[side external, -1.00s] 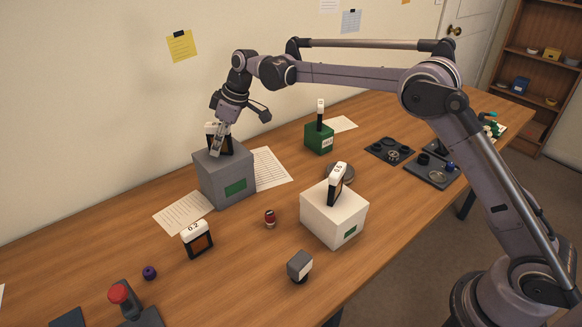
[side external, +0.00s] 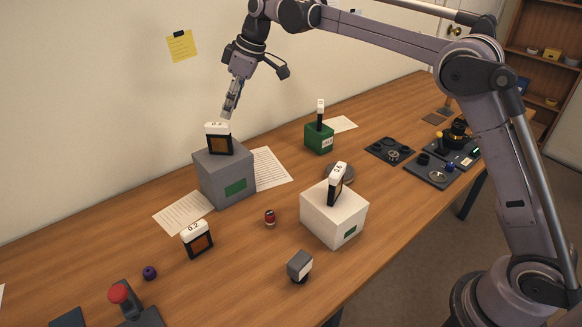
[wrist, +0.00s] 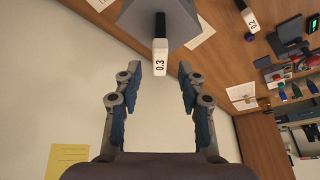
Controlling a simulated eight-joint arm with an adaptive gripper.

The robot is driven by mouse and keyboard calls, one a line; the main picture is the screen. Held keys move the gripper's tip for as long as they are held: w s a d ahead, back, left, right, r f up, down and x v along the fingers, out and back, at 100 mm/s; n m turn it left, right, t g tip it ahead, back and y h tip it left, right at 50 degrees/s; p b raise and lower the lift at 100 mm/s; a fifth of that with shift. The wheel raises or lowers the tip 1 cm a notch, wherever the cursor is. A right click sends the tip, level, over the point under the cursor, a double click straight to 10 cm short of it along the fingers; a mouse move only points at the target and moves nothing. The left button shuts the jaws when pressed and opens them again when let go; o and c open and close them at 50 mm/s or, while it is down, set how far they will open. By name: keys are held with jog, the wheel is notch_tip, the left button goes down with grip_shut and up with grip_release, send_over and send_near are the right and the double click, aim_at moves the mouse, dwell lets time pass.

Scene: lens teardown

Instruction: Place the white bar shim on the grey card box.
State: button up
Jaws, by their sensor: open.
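A shim with a white bar top and a dark body (side external: 218,142) stands upright on top of the grey card box (side external: 212,185). In the wrist view its white bar (wrist: 160,58) reads 0.3, and the grey box (wrist: 148,18) shows behind it. My gripper (side external: 228,113) is above the box and the shim, apart from the shim. In the wrist view its fingers (wrist: 158,80) are spread, with nothing held between them. Other white-topped shims stand on the table, marked 0.2 (side external: 198,240), on the white box (side external: 337,185) and on the green box (side external: 320,115).
The white box (side external: 330,222) and green box (side external: 319,140) stand to the right of the grey one. A grey-topped block (side external: 299,266), a small red item (side external: 270,218) and a purple ball (side external: 149,272) lie in front. The wall with a yellow note (side external: 181,45) is behind.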

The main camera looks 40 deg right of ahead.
jog(key=s+d+r+m+t+h, duration=0.15)
jog(key=s+d, duration=0.25)
jog(key=s, duration=0.4)
jog(key=s+d+r+m+t, duration=0.1)
jog(key=s+d+r+m, duration=0.2)
jog(key=s, duration=0.6)
jog(key=s+d+f+m+h, duration=0.1)
jog(key=s+d+f+m, duration=0.1)
jog(key=s+f, duration=0.4)
jog(key=s+d+f+m+t, duration=0.1)
jog(key=s+d+f, duration=0.3)
jog(key=s, duration=0.7)
notch_tip(320, 180, down, 2)
jog(key=shift+f+m+h, duration=0.2)
jog(key=shift+m+h, duration=0.15)
jog(key=shift+m, duration=0.4)
